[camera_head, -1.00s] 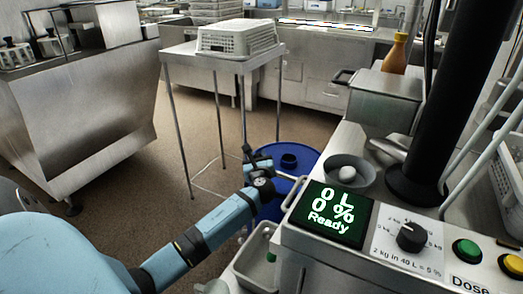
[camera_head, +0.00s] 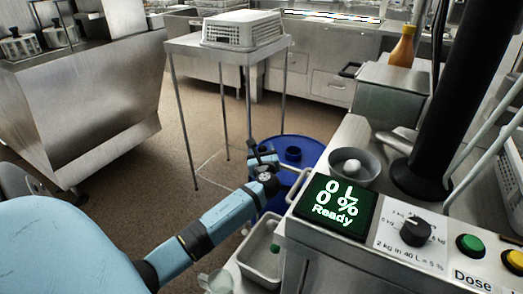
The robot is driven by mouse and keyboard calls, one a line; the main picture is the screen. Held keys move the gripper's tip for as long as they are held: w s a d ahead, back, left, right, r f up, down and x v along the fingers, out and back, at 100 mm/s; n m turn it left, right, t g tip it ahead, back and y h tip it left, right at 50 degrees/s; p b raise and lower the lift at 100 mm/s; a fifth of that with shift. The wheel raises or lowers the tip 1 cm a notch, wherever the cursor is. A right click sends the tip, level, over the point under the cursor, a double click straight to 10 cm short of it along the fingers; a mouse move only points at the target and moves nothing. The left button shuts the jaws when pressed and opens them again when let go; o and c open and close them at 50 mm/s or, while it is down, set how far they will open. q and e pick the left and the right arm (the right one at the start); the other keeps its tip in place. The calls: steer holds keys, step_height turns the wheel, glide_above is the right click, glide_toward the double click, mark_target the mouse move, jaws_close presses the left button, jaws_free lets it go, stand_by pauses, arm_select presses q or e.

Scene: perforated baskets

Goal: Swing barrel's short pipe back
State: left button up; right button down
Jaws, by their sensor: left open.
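The blue barrel (camera_head: 312,149) stands on the floor behind the machine, with a dark blue round opening (camera_head: 293,154) on its lid. My left gripper (camera_head: 266,155) is at the barrel's left edge, with its fingers open. A short pale pipe (camera_head: 291,170) shows just right of the gripper, over the barrel. It is small, and I cannot tell whether the fingers touch it. The gripper and wrist hide part of the barrel's near left side. My right gripper is out of view.
The machine's panel (camera_head: 375,225), with a screen reading 0 L, 0 % and Ready, fills the lower right. A round bowl (camera_head: 373,178) sits behind it. A metal tray (camera_head: 258,255) is below my left arm. A table (camera_head: 190,46) holds a white basket (camera_head: 243,28).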

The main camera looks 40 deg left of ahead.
arm_select(q)
steer(key=p+v, duration=0.2)
steer(key=v, duration=1.1)
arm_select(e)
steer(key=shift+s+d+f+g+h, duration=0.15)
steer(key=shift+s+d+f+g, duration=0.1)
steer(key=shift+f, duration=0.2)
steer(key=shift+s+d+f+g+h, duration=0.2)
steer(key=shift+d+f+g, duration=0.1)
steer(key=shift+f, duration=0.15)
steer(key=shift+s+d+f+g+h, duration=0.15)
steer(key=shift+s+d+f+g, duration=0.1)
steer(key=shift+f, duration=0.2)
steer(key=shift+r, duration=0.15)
arm_select(q)
steer(key=shift+s, duration=0.1)
